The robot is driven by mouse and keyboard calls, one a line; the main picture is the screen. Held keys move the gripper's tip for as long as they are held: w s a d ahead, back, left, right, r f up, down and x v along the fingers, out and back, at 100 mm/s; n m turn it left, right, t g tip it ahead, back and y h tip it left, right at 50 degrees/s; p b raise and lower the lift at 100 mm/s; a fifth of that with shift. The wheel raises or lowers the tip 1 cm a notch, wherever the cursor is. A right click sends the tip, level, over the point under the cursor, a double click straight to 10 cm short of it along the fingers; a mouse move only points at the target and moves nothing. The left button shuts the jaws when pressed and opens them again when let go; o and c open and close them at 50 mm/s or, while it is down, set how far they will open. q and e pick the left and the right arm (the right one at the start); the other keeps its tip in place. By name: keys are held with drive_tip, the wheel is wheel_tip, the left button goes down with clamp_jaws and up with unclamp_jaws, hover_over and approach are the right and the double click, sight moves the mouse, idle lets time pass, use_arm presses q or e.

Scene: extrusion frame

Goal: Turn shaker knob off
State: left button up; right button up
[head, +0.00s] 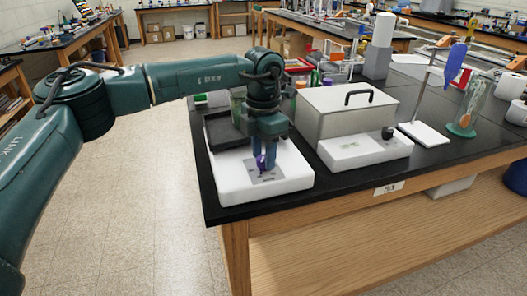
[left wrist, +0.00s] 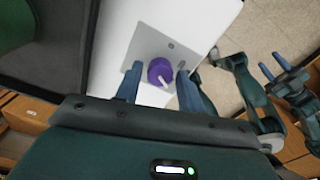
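The shaker (head: 293,179) has a white body with a black tray on top and stands at the table's near left corner. Its purple knob (head: 261,162) sits on a grey front panel. In the left wrist view the knob (left wrist: 160,72) shows a white pointer line running to the lower right. My left gripper (left wrist: 158,84) points down over the panel, one blue finger on each side of the knob, with small gaps visible. In the head view the left gripper (head: 265,163) partly hides the knob. My right gripper (left wrist: 274,67) shows only in the left wrist view, fingers apart and empty.
A metal box with a black handle (head: 346,112) stands right of the shaker on a white base with a black knob (head: 387,132). A stand with a white base (head: 424,134) is farther right. The black table's front edge (head: 330,195) is close.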

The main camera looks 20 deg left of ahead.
use_arm(q)
drive_tip(key=c, duration=0.7)
drive_tip(key=shift+n, duration=0.4)
drive_tip(key=n, duration=0.4)
drive_tip(key=shift+n, duration=0.3)
drive_tip(key=n, duration=0.5)
drive_tip(key=shift+b, duration=0.4)
drive_tip(key=n, duration=0.6)
drive_tip(key=shift+n, duration=0.4)
drive_tip(key=n, duration=0.6)
drive_tip(key=shift+n, duration=0.3)
drive_tip(key=shift+r, duration=0.1)
